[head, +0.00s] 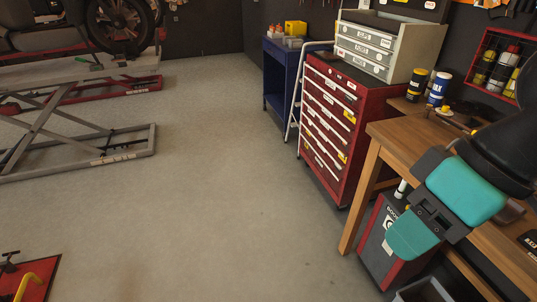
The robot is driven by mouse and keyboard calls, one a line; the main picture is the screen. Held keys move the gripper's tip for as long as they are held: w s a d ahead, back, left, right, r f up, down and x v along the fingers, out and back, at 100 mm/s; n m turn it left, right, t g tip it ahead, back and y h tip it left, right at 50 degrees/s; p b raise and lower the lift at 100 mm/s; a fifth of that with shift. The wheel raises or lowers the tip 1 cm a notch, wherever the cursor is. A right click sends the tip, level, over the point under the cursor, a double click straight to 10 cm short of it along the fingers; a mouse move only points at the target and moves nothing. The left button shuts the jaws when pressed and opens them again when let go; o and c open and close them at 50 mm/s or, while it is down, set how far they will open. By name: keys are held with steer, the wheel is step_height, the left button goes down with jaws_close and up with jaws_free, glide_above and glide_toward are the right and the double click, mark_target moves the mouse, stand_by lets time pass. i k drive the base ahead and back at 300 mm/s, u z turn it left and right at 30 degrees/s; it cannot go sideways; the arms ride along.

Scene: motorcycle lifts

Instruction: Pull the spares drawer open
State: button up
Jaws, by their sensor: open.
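A small grey cabinet (415,45) with several labelled drawers stands on top of the red tool chest. Its top labels look like "CLIPS" and "FUSES"; the label on the lowest drawer (360,67) is too small to read surely. All its drawers look closed. I cannot tell for certain which drawer is the spares drawer. My gripper (432,216), dark grey and teal, is at the right in front of the wooden bench, lower in the picture than the cabinet and well apart from it. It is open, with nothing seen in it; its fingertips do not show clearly.
A blue cart (275,72) is behind. Lifts (100,155) stand at the left; the middle floor is clear.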

mark_target(334, 179)
steer(key=u, duration=0.8)
steer(key=i, duration=0.9)
steer(key=u, duration=0.75)
steer(key=i, duration=1.1)
steer(key=z, duration=0.6)
steer(key=i, duration=0.8)
steer(key=z, duration=1.15)
steer(key=i, duration=0.45)
steer(key=z, duration=0.55)
